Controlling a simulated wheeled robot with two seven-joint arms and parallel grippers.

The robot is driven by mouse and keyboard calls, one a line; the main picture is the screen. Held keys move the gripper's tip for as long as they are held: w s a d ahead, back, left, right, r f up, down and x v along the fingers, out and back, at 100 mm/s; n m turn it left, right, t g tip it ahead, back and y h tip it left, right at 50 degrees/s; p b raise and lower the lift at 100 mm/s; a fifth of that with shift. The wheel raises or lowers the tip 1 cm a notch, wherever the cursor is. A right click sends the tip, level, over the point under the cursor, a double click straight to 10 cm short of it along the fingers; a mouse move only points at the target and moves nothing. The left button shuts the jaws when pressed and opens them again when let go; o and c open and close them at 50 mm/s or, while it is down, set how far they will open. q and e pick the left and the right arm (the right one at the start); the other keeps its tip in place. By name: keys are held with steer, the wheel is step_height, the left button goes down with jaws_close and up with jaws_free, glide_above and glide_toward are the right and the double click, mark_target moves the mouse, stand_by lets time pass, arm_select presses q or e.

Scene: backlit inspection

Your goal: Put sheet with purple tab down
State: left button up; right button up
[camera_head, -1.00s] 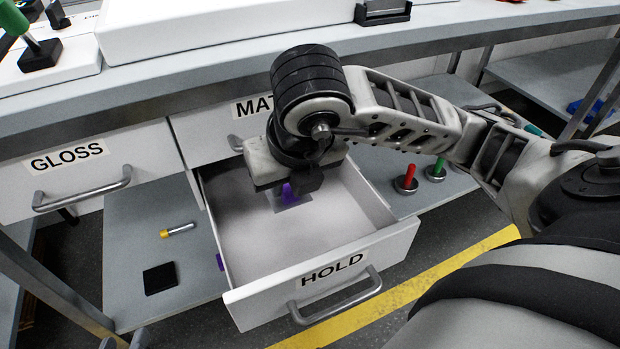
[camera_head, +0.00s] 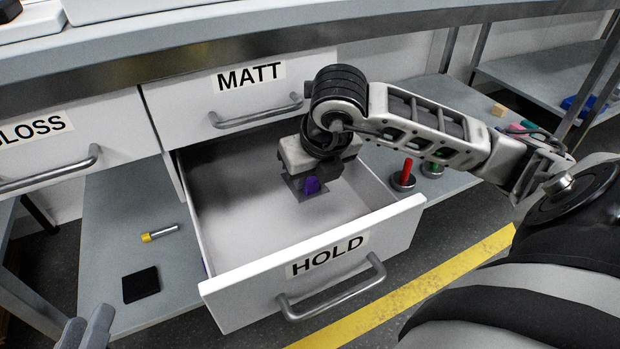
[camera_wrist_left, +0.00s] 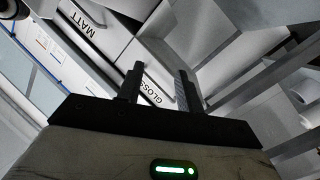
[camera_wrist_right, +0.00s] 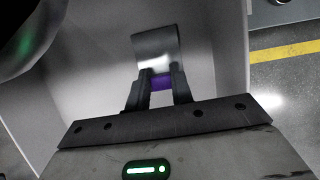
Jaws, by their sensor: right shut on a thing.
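The thin grey sheet (camera_wrist_right: 155,48) has a purple tab (camera_wrist_right: 162,83) and looks curved in the right wrist view. My right gripper (camera_wrist_right: 160,86) is shut on the tab, with the sheet reaching out past the fingertips. In the head view, the right gripper (camera_head: 308,172) is low inside the open HOLD drawer (camera_head: 375,231), and the purple tab (camera_head: 311,186) shows under it. I cannot tell whether the sheet touches the drawer floor. My left gripper (camera_wrist_left: 160,86) is open and empty, with fingers apart; its fingers (camera_head: 88,328) show at the head view's lower left.
The MATT drawer (camera_head: 200,92) and GLOSS drawer (camera_head: 70,140) are closed. A lower shelf (camera_head: 125,215) holds a yellow-ended cylinder (camera_head: 160,232), a black square (camera_head: 141,284) and a red-handled piece (camera_head: 405,178). The drawer's left floor is clear.

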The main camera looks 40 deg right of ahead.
mark_target(314, 195)
steer(key=o, duration=0.9)
arm_select(q)
steer(key=shift+r, duration=0.15)
arm_select(e)
steer(key=shift+o, duration=0.2)
steer(key=shift+r, duration=0.15)
steer(key=p+v, duration=0.2)
steer(key=v, duration=0.2)
steer(key=shift+r, duration=0.2)
arm_select(q)
steer(key=a+f+m+y+p, duration=0.1)
steer(key=y+p, duration=0.1)
steer(key=shift+a+f+m+g+p, duration=0.1)
steer(key=shift+f+m+g+p, duration=0.2)
steer(key=shift+f+g+p, duration=0.1)
arm_select(e)
steer(key=v, duration=0.7)
steer(key=shift+s+r, duration=0.25)
arm_select(q)
steer(key=shift+s, duration=0.15)
